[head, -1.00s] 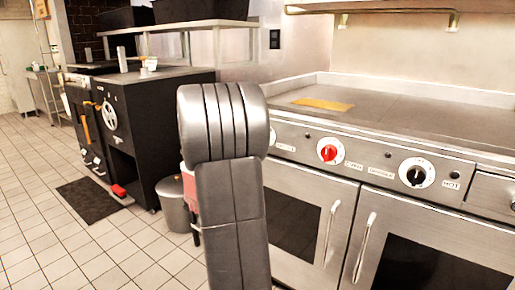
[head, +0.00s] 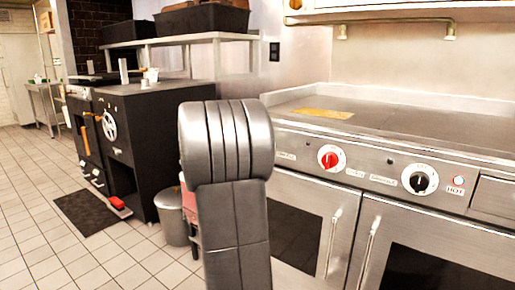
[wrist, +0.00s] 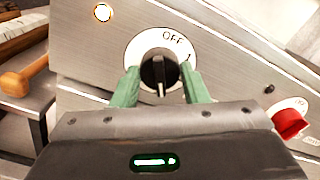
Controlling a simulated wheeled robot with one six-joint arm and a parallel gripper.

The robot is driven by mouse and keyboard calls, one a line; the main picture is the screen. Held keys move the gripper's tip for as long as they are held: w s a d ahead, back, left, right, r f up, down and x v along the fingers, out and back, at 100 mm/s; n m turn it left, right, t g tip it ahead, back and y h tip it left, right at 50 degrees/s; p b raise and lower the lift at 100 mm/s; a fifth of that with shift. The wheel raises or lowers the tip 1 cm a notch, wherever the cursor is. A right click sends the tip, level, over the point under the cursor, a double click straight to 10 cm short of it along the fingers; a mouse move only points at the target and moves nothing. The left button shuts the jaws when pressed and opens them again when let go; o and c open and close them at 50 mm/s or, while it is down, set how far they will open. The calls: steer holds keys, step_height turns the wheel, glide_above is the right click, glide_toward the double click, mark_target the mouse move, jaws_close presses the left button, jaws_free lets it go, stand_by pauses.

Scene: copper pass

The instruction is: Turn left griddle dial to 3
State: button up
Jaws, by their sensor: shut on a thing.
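In the wrist view a black dial (wrist: 160,70) sits on a round white plate (wrist: 134,50) marked OFF at the top and 1 at the upper right. The plate's lower part, with any further numbers, is hidden. My gripper (wrist: 160,88) has its two green fingers on either side of the dial, shut on it. The dial's ridge stands about upright in this view; I cannot tell which number it points to. In the head view my arm hides this dial and my gripper.
A red knob (wrist: 289,123) is to the right; it shows in the head view (head: 331,158), with another black dial (head: 419,179) farther right. Oven handles (head: 333,238) stick out below. A lit lamp (wrist: 103,12) is at the upper left. The tiled floor (head: 35,200) at left is mostly clear.

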stand_by(0.3)
steer(key=o, duration=1)
steer(key=p+v, duration=0.3)
steer(key=v, duration=1)
steer(key=shift+s+a, duration=0.25)
steer(key=shift+s, duration=0.1)
steer(key=b+x, duration=0.3)
steer(key=x, duration=1.1)
steer(key=shift+s, duration=0.1)
